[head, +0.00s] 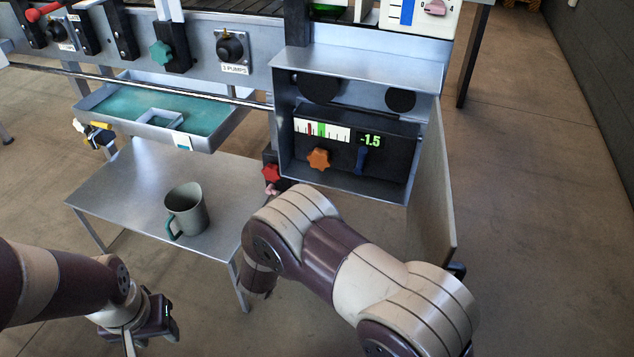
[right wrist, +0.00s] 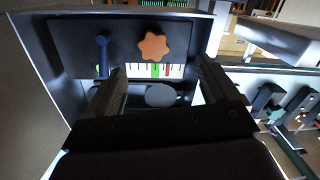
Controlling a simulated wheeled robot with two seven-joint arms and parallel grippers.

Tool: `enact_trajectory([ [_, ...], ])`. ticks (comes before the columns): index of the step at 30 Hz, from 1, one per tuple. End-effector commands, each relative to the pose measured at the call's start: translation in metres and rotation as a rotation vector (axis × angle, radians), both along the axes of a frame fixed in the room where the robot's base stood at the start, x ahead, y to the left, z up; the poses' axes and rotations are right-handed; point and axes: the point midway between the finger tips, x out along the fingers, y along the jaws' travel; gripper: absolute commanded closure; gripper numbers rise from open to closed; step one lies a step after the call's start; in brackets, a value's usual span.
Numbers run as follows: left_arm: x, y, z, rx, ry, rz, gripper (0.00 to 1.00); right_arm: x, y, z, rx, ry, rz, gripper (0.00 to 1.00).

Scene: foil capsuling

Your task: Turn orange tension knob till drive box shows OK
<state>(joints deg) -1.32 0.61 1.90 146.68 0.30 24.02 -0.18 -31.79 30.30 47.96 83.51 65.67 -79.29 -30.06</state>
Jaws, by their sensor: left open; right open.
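The orange tension knob (head: 318,158) is a lobed knob on the black panel inside the open drive box (head: 360,68). Above it is a white scale (head: 339,134) with a red mark just left of a green band. The display (head: 370,140) reads -1.5. In the right wrist view the orange knob (right wrist: 153,46) lies ahead, between and beyond the fingers of my right gripper (right wrist: 160,70). That gripper is open and empty, apart from the knob; in the head view my right arm hides it. My left gripper (head: 157,322) is open at the lower left, far from the box.
A blue lever (head: 360,160) sits right of the knob. The box door (head: 436,190) stands open at the right. A red knob (head: 271,173) is left of the box. A grey mug (head: 190,208) stands on the low metal table (head: 120,190); a teal tray (head: 205,108) is above it.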

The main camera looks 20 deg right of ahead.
Motion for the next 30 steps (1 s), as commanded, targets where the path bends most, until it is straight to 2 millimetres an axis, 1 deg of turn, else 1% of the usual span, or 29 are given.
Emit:
enact_trajectory([
  [1,0.0,0.0,0.001,0.0,-0.001,0.0,0.55,-0.001,-0.004,0.006,-0.022,-0.021,-0.024,0.13],
  [2,0.0,0.0,0.0,0.0,-0.001,0.0,0.55,0.0,-0.006,0.009,-0.032,-0.03,-0.034,0.13],
  [5,0.0,0.0,-0.006,0.0,0.0,0.0,0.55,0.011,-0.016,0.009,-0.038,-0.039,-0.045,0.13],
  [12,0.0,0.0,-0.027,0.0,0.0,0.0,0.55,0.061,-0.051,0.008,-0.036,-0.039,-0.043,0.13],
  [15,0.0,0.0,-0.034,0.0,0.0,0.0,0.55,0.08,-0.063,0.008,-0.036,-0.038,-0.042,0.13],
  [18,0.0,0.0,-0.038,0.0,0.0,0.0,0.55,0.093,-0.071,0.009,-0.035,-0.038,-0.04,0.13],
  [22,0.0,0.0,-0.04,0.0,0.0,0.0,0.55,0.102,-0.076,0.011,-0.035,-0.037,-0.038,0.13],
  [29,0.0,0.0,-0.039,0.0,0.0,0.0,0.55,0.103,-0.077,0.012,-0.035,-0.037,-0.037,0.13],
  [30,0.0,0.0,-0.039,0.0,0.0,0.0,0.55,0.103,-0.077,0.012,-0.035,-0.037,-0.037,0.16],
])
